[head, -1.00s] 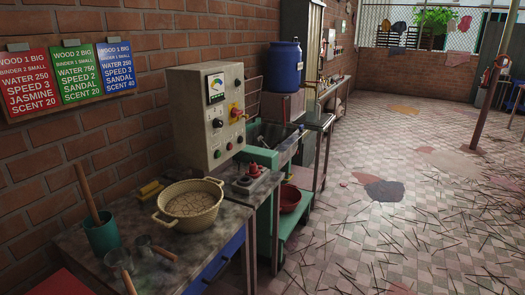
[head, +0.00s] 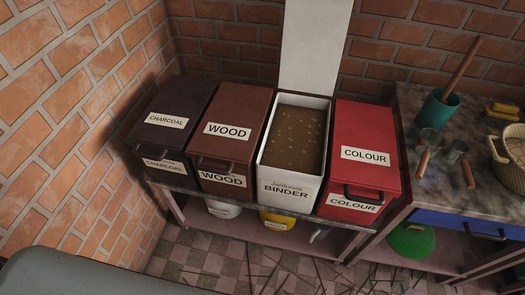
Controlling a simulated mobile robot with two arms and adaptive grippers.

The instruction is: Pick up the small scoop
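Two metal scoops with wooden handles lie on the stone-topped table at the right of the head view. The left scoop (head: 431,139) looks slightly larger. The right scoop (head: 457,151) looks slightly smaller, and its handle points toward the front of the table. They lie close together, in front of a green pot (head: 439,110) with a wooden stick in it. Neither of my grippers is in view.
Left of the table stand the closed charcoal bin (head: 185,98), wood bin (head: 237,101) and red colour bin (head: 367,125). The white binder bin (head: 289,186) is open, with brown powder inside. A cream basket (head: 513,150) stands right of the scoops.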

